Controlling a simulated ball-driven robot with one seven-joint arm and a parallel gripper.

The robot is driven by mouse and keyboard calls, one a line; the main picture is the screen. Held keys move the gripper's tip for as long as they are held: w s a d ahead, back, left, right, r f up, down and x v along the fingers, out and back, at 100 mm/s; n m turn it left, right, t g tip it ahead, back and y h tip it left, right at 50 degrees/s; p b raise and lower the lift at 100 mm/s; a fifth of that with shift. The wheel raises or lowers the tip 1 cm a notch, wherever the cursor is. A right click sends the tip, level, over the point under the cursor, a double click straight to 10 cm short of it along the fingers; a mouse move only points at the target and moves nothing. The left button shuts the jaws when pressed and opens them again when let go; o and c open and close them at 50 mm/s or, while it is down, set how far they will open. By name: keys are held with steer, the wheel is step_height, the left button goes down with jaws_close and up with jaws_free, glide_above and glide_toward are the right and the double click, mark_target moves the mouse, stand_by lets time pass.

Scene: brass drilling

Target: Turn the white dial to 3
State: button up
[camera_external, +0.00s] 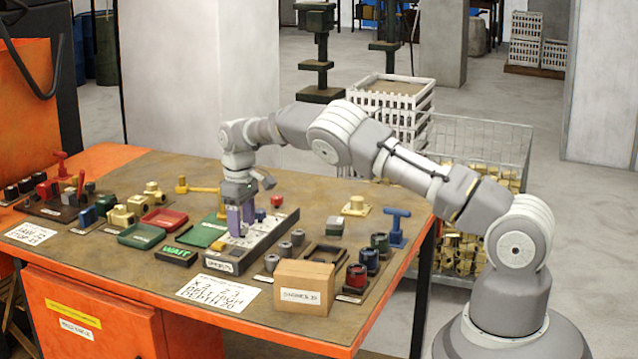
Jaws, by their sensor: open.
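The fingers cover that part of the panel.
A cardboard box (304,288) and a handwritten sheet (218,292) lie in front of the panel. A blue T-handle (396,227) and several dark cups stand to the right.

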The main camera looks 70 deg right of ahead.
steer(key=c, duration=1)
steer(key=shift+c, duration=0.2)
steer(key=shift+r+m+p, duration=0.15)
steer(key=shift+m+p, duration=0.25)
steer(key=shift+p, duration=0.1)
steer(key=m+p, duration=0.2)
steer(key=m, duration=0.1)
steer(key=shift+p, duration=0.4)
steer(key=m+p, duration=0.2)
steer(key=m, duration=0.2)
steer(key=shift+m, duration=0.3)
steer(key=m, duration=0.4)
steer(key=shift+p, duration=0.4)
steer(key=m, duration=0.5)
steer(key=shift+m, duration=0.3)
